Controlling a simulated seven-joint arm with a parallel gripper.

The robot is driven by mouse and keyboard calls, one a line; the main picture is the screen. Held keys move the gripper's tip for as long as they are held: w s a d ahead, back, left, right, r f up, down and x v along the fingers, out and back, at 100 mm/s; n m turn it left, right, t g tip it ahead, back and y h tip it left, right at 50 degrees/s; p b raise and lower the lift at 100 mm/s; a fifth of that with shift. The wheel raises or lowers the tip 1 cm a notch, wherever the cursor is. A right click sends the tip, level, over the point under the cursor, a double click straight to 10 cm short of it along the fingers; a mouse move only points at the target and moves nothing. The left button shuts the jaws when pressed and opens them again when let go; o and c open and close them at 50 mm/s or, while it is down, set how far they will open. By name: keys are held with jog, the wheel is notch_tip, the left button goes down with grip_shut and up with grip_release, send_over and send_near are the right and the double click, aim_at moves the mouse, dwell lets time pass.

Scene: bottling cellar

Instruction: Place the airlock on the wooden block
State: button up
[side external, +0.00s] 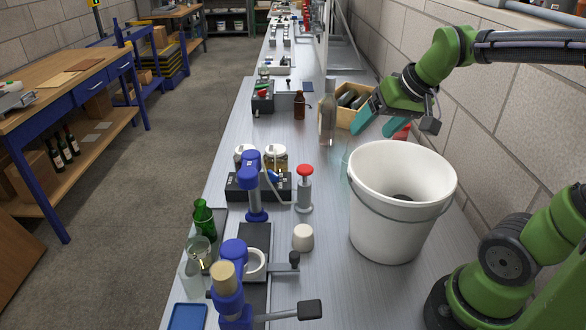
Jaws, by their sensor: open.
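My gripper (371,133) is open, with its two teal fingers pointing down just behind the white bucket (390,225). Nothing shows between the fingers. I cannot make out the airlock for certain. A small red thing (402,133) shows beside the right finger, partly hidden by the bucket's rim; I cannot tell what it is. I cannot pick out a wooden block either. An open wooden box (342,117) with dark bottles in it stands behind and left of my gripper.
A tall clear bottle (327,118) and a brown bottle (299,106) stand left of my gripper. A red-topped grey device (304,190), a blue-headed stand (254,190) and a pale cup (303,237) stand left of the bucket. A block wall runs along the right.

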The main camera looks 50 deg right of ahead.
jog(key=s+a+f+n+y, duration=0.1)
jog(key=s+a, duration=0.5)
jog(key=a, duration=0.3)
jog(key=shift+s+a+f+n+t+y, duration=0.2)
jog(key=shift+f+n+t+y, duration=0.1)
jog(key=shift+t+y, duration=0.1)
